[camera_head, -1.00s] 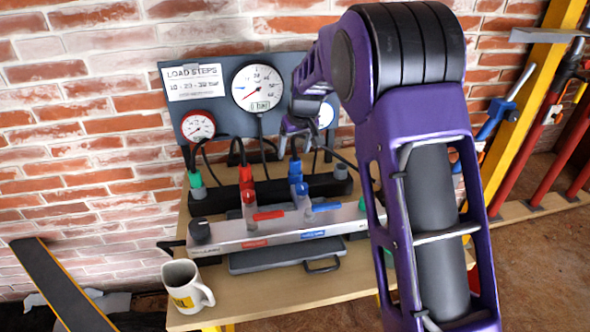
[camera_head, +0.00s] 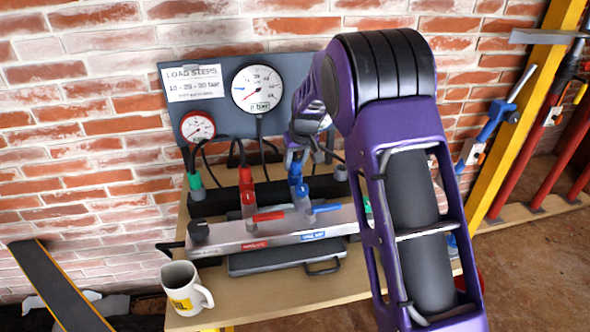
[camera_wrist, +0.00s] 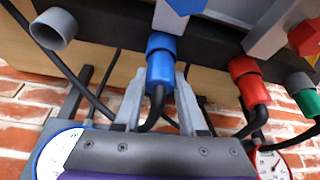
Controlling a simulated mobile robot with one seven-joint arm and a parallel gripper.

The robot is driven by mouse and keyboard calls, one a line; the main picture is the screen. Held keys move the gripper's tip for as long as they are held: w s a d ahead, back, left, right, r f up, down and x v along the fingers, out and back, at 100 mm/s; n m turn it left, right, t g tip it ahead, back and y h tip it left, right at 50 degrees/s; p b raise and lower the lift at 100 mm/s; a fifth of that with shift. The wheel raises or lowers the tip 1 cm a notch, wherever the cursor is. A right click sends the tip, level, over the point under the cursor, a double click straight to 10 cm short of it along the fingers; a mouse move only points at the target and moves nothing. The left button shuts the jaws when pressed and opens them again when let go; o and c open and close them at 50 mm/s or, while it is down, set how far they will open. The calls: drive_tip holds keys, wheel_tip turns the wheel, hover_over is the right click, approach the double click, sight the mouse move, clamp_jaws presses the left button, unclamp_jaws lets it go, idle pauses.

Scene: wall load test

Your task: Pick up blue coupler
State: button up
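The blue coupler (camera_wrist: 160,65) is upright in the wrist view, on the grey port of the blue valve, with a black hose from its end. In the head view the blue coupler (camera_head: 295,170) shows just below my gripper (camera_head: 296,157), partly covered by it. In the wrist view the grey fingers of my gripper (camera_wrist: 159,74) stand one on each side of the coupler. They are apart, with narrow gaps to its sides, and look open. Whether either finger touches it is hard to tell.
A red coupler (camera_wrist: 246,80) and a green coupler (camera_wrist: 305,98) with hoses are nearby. An empty grey socket (camera_wrist: 54,29) is at upper left. Gauges stand behind on a panel (camera_head: 205,78). A mug (camera_head: 186,290) stands at the table's front left.

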clamp_jaws()
wheel_tip(320, 180, up, 10)
drive_tip(key=shift+r+p, duration=0.1)
drive_tip(key=shift+p, duration=0.6)
